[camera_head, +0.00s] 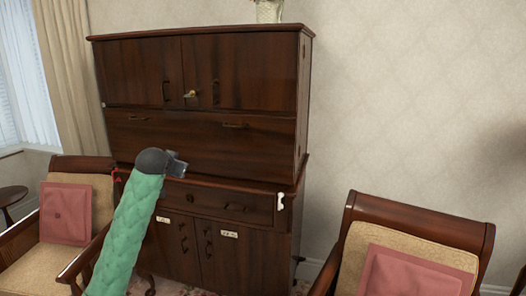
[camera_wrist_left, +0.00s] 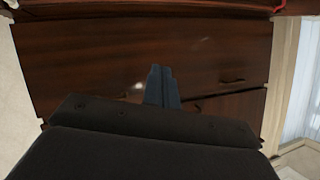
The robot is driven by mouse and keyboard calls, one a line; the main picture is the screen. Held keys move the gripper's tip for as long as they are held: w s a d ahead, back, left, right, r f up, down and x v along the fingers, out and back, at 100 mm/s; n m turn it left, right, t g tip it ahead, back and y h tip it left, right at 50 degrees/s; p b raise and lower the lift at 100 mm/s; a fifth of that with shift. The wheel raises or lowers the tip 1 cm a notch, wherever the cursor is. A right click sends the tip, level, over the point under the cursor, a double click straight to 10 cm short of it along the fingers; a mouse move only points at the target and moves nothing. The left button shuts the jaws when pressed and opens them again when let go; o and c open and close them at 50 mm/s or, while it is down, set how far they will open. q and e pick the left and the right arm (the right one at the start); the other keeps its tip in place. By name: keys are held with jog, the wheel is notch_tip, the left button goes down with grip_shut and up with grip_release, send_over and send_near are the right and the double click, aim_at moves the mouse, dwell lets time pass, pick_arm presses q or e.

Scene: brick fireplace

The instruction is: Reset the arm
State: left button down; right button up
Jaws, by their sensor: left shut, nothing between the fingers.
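My left gripper (camera_head: 178,164) shows in the head view at the end of my green-sleeved arm, which comes in from below on the left. It is in front of the middle of a dark wooden cabinet (camera_head: 212,150). In the left wrist view my left gripper (camera_wrist_left: 161,72) has its two fingers together with nothing between them. The cabinet (camera_wrist_left: 90,60) fills most of that view behind the fingers. I cannot tell whether the fingers touch it. My right gripper is in neither view.
A wooden armchair with a pink cushion (camera_head: 66,212) stands at the left, and another with a pink cushion (camera_head: 415,272) at the lower right. A small round table (camera_head: 12,194) is at the left edge. Bare floor beside the cabinet is narrow.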

pick_arm(q)
jog(key=s+d+f+g, duration=0.25)
jog(key=s+f, duration=0.55)
jog(key=f, duration=0.4)
jog(key=s+d+f+g, duration=0.1)
jog(key=s+d+f, duration=0.2)
jog(key=s+f, duration=0.7)
jog(key=s+d+f+g, duration=0.25)
jog(key=s+f, duration=0.35)
jog(key=f, duration=0.9)
jog(key=s+d+f+g, duration=0.1)
jog(key=s+f+g, duration=0.1)
jog(key=s+f, duration=0.6)
jog(key=s+d+f+n+g, duration=0.1)
jog(key=s+f, duration=0.7)
jog(key=s, duration=0.8)
jog(key=s+d+f+g+h, duration=0.1)
jog(key=s+d+f+g, duration=0.1)
jog(key=s+f, duration=0.6)
jog(key=s+d, duration=0.1)
jog(key=s, duration=0.3)
jog(key=shift+s+f+n+g, duration=0.2)
jog(key=shift+s+n+g, duration=0.1)
jog(key=shift+s, duration=0.1)
jog(key=shift+d, duration=0.15)
